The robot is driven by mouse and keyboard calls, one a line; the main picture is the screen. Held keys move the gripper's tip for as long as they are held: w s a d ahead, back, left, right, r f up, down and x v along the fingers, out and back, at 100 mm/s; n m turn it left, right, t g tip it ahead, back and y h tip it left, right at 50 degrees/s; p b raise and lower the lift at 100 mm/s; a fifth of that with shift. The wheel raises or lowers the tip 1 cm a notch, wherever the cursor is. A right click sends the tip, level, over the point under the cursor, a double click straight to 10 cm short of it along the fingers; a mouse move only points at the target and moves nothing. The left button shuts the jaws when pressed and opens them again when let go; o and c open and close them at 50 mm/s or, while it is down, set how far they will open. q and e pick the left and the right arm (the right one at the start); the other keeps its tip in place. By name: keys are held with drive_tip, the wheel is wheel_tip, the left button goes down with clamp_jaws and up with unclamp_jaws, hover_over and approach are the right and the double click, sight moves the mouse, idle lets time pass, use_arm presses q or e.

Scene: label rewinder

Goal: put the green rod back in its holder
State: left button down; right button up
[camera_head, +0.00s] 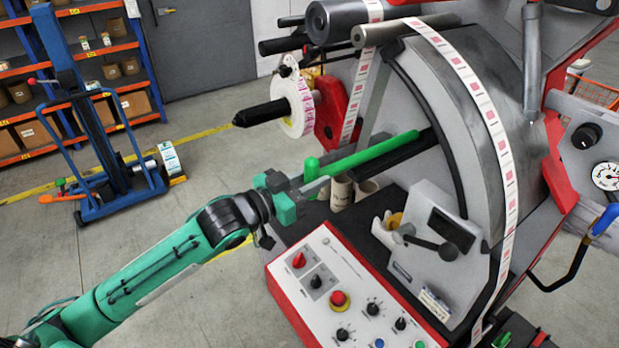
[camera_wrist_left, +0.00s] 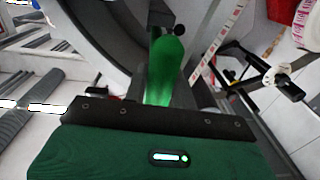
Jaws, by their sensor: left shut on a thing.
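The green rod (camera_head: 370,153) slants from my left gripper up to the right, toward the grey curved face of the label rewinder (camera_head: 455,95). My left gripper (camera_head: 318,186) is shut on the rod near this end. In the left wrist view the rod (camera_wrist_left: 163,72) points away from the gripper, with a dark round knob beyond its tip. I cannot tell whether its far end touches the machine. A black bar (camera_head: 405,151) runs beside and below the rod. No holder is clearly recognisable. My right gripper is not in view.
Cardboard tubes (camera_head: 342,192) stand just below the rod. A white label reel (camera_head: 293,103) on a black spindle is above it. The control panel (camera_head: 335,290) with knobs lies in front. A blue lift cart (camera_head: 110,150) stands left on open floor.

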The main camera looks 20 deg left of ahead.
use_arm(q)
drive_tip(key=shift+f, duration=0.2)
drive_tip(key=shift+f, duration=0.4)
drive_tip(key=shift+f+b, duration=0.3)
drive_tip(key=shift+f, duration=0.05)
idle(0.5)
drive_tip(key=c, duration=1.1)
unclamp_jaws()
drive_tip(key=shift+o, duration=0.2)
drive_tip(key=shift+f, duration=0.1)
